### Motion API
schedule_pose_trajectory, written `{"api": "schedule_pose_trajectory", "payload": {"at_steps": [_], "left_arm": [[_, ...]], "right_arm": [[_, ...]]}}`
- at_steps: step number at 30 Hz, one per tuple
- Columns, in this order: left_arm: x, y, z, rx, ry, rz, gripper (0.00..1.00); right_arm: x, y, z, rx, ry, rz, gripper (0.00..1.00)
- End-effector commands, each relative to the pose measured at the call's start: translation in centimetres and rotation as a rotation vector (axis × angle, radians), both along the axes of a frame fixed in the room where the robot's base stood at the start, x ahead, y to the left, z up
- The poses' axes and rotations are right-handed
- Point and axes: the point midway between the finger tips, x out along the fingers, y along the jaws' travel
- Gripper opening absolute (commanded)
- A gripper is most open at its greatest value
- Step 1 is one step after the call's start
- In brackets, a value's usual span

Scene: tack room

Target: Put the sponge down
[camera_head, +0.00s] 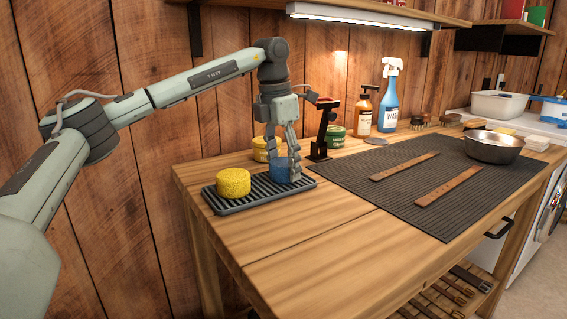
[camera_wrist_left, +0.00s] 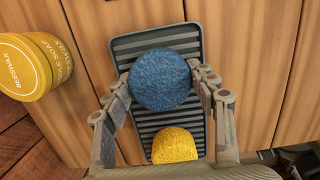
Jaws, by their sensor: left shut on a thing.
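My left gripper (camera_head: 282,168) is shut on a round blue sponge (camera_head: 281,171), with one finger on each side of it. The sponge is over the far right part of a dark ribbed tray (camera_head: 262,198), at or very near its surface; I cannot tell whether it touches. A round yellow sponge (camera_head: 233,183) lies on the left part of the tray. In the left wrist view the blue sponge (camera_wrist_left: 160,78) sits between the fingers, with the tray (camera_wrist_left: 157,42) beneath and the yellow sponge (camera_wrist_left: 175,145) below it in the picture. My right gripper is not in view.
A yellow tin (camera_head: 262,150) is close behind the gripper. A dark stand (camera_head: 323,135) and green tin (camera_head: 337,137) are to its right. A black mat with leather straps (camera_head: 405,167), a metal bowl (camera_head: 494,147) and bottles (camera_head: 389,95) lie further right. The front wood is clear.

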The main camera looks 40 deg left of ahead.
Motion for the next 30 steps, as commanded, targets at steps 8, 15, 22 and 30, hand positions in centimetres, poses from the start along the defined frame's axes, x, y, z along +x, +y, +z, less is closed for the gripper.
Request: {"api": "schedule_pose_trajectory", "payload": {"at_steps": [8, 15, 22, 30], "left_arm": [[0.0, 0.0, 0.0, 0.000, 0.000, 0.000, 0.78], [0.0, 0.0, 0.2, 0.000, -0.001, 0.000, 0.78], [-0.3, 0.1, 3.4, -0.001, -0.003, -0.001, 0.78], [-1.0, 0.3, 9.2, -0.001, -0.002, 0.000, 0.78]], "right_arm": [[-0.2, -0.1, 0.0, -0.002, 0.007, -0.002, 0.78], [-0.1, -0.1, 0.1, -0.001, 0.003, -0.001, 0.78], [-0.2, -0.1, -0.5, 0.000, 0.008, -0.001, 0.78], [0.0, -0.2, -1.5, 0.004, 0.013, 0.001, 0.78]]}}
